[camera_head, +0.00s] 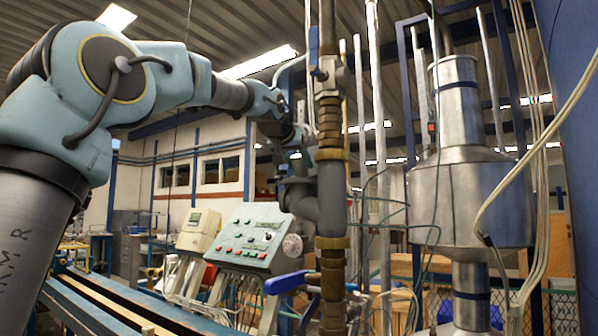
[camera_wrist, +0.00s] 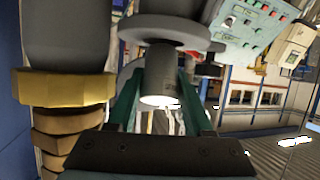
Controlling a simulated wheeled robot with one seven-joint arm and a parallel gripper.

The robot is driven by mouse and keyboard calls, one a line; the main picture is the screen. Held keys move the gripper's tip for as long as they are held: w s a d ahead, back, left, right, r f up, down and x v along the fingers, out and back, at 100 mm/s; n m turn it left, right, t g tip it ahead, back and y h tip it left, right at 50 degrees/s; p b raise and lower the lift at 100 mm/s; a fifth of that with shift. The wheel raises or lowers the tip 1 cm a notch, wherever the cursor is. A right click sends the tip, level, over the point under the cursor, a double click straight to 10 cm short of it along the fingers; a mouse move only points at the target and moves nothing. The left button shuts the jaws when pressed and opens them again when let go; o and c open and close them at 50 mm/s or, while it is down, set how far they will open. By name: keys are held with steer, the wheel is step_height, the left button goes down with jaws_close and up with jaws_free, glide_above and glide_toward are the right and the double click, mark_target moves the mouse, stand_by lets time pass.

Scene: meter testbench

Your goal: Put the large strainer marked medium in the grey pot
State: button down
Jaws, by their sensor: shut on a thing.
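My gripper (camera_wrist: 160,92) is shut on a grey cylindrical piece (camera_wrist: 160,72) with a bright round near end, which I take for the strainer. Its far end meets the round grey flange of the pot (camera_wrist: 150,28); how deep it sits I cannot tell. No marking or mesh is visible. In the head view, the grey pot (camera_head: 299,206) branches off the left side of the vertical pipe. My gripper (camera_head: 297,160) is just above its mouth, small and partly hidden among pipework. The held strainer cannot be made out there.
The vertical pipe with brass fittings (camera_head: 331,243) stands close beside my gripper. A blue-handled valve (camera_head: 286,283) juts out below. A control panel (camera_head: 250,236) is behind, left of the pipe. A large metal vessel (camera_head: 470,195) and hanging cables are at the right.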

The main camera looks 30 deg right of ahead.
steer(key=shift+f, duration=0.95)
steer(key=shift+c, duration=1.5)
jaws_free()
steer(key=shift+f, duration=0.25)
steer(key=b+v, duration=0.5)
steer(key=v, duration=0.6)
steer(key=shift+d+f, duration=0.1)
steer(key=shift+f, duration=0.15)
